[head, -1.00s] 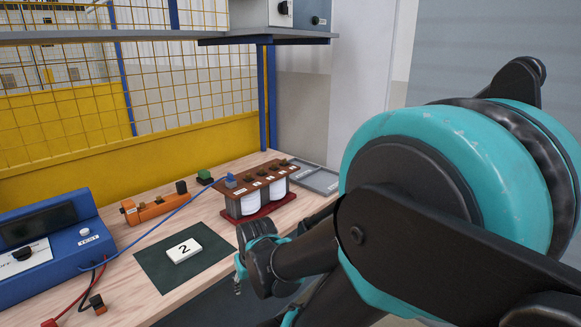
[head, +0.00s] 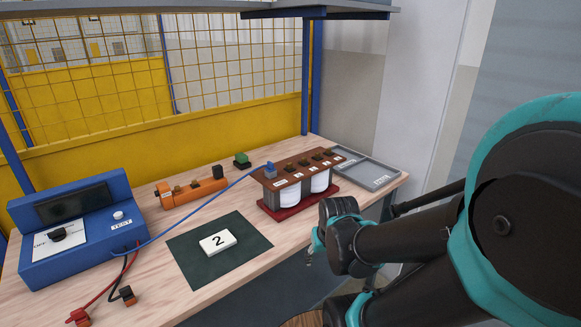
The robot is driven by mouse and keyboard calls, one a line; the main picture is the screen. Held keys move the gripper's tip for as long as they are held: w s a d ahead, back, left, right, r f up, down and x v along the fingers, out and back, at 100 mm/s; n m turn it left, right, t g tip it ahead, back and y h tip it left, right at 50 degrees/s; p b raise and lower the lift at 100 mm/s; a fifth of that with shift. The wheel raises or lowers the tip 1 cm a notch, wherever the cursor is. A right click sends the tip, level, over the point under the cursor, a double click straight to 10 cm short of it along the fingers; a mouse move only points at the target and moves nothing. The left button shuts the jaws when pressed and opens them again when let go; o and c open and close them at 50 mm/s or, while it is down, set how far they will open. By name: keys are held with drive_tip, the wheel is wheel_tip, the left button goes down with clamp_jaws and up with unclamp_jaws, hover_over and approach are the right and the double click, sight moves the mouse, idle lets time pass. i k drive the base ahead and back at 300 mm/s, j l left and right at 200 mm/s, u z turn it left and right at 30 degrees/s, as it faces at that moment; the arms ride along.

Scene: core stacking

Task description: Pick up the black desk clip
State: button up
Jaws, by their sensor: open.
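The black desk clip (head: 127,294) lies on the wooden desk near its front left. It is small and dark, with a black lead running up to the blue test box (head: 80,225). A red clip (head: 78,317) on a red lead lies to its left, at the bottom edge of the picture. My gripper (head: 316,250) is at the desk's front edge, right of the green mat and well away from the black clip. It is open, and nothing shows between its fingers. Its fingers are small and partly hidden in this view.
A dark green mat (head: 188,262) with a white block marked 2 (head: 217,241) lies mid-desk. Behind are an orange device (head: 190,192), a green clip (head: 242,160), a brown-topped coil unit (head: 298,182) with a blue clip, and a grey tray (head: 365,172). Yellow mesh fencing stands behind.

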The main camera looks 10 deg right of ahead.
sight(126, 293)
drive_tip(key=k+j+u, duration=0.15)
drive_tip(key=k+u, duration=0.2)
drive_tip(key=k+j+u, duration=0.4)
drive_tip(key=u, duration=0.25)
drive_tip(key=j, duration=0.1)
